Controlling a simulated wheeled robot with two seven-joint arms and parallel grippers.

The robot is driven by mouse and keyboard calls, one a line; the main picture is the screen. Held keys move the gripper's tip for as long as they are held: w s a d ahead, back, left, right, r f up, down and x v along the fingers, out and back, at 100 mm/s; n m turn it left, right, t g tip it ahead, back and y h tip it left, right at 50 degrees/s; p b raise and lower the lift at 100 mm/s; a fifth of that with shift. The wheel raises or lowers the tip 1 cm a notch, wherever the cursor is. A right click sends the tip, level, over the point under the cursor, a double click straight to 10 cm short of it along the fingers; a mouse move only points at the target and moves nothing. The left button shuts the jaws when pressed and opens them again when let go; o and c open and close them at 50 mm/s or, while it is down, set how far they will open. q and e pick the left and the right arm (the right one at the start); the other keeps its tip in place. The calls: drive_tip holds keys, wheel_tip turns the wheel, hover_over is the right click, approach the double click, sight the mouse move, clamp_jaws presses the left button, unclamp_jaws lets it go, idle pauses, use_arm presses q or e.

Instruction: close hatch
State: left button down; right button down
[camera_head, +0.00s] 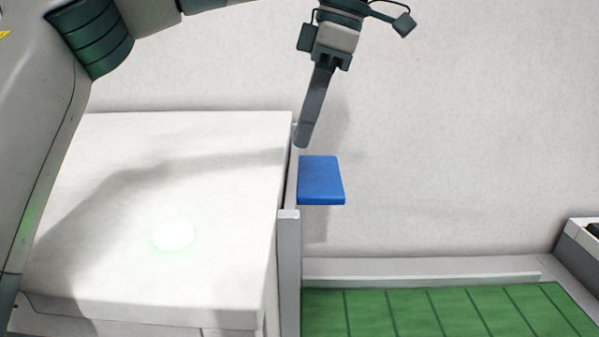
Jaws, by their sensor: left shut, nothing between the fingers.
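A large white box-shaped machine (150,270) fills the left half of the view. A flat blue plate (320,178) juts out to the right from its right side, level with the upper part of the box. A narrow grey upright panel (289,260) runs along that side, in front of the blue plate. I cannot tell which of these parts is the hatch. My left gripper (302,138) points down, shut and empty, just above the blue plate's back left corner. I cannot tell whether it touches the plate or panel. My right gripper is out of view.
A green belt or tray surface with dark cross lines (440,312) lies at the lower right, with a pale rail (420,279) along its back. A light box edge (583,243) stands at the far right. A plain pale wall (470,130) is behind.

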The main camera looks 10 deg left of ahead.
use_arm(q)
hover_over(293, 189)
drive_tip(key=f, duration=0.3)
drive_tip(key=d+f+p, duration=0.1)
drive_tip(key=f, duration=0.1)
drive_tip(key=shift+w+f, duration=0.1)
drive_tip(key=shift+f, duration=0.95)
